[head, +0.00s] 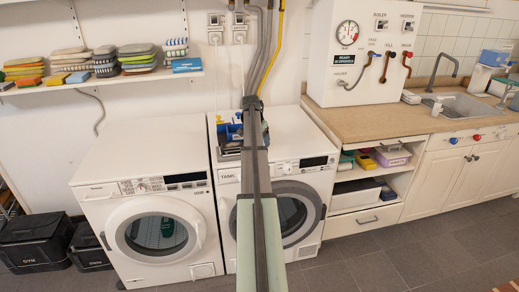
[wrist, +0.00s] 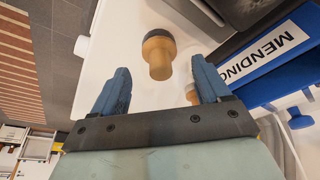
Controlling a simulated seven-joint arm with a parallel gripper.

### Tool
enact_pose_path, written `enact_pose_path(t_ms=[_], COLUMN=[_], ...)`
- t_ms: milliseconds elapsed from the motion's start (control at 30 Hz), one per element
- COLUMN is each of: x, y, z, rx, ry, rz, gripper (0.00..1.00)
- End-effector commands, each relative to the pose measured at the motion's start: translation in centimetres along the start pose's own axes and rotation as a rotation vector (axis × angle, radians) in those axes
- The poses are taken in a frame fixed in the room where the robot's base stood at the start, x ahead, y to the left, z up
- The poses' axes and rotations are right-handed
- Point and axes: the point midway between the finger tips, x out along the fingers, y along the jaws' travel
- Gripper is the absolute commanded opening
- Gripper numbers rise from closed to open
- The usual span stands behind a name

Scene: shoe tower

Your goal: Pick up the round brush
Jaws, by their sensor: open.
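The round brush (wrist: 158,55) shows in the wrist view as a tan, wood-coloured body with a dark round end, on the white machine top. My gripper (wrist: 160,72) is open, with a blue finger on each side of the brush in the picture. Clear gaps show between the brush and both fingers, and nothing is held. I cannot tell how far the brush is from the fingertips in depth. In the head view the brush is not visible; my arm covers much of the right machine's top.
A blue box labelled MENDING (wrist: 265,62) is right of the brush. A smaller tan object (wrist: 192,94) is partly hidden by the right finger. In the head view, the left washing machine's top (head: 145,158) is clear; a shelf (head: 100,80) with folded cloths hangs above.

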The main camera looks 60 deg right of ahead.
Motion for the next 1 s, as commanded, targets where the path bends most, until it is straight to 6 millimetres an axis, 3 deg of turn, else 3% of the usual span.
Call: enact_pose_path(t_ms=[200,500,1000], x=[3.0,3.5,3.5], y=[-0.1,-0.1,-0.1], z=[0.0,0.0,0.0], rx=[0.000,0.000,0.000], ry=[-0.001,0.000,0.000], rz=[0.001,0.000,0.000], gripper=[0.76,0.76,0.28])
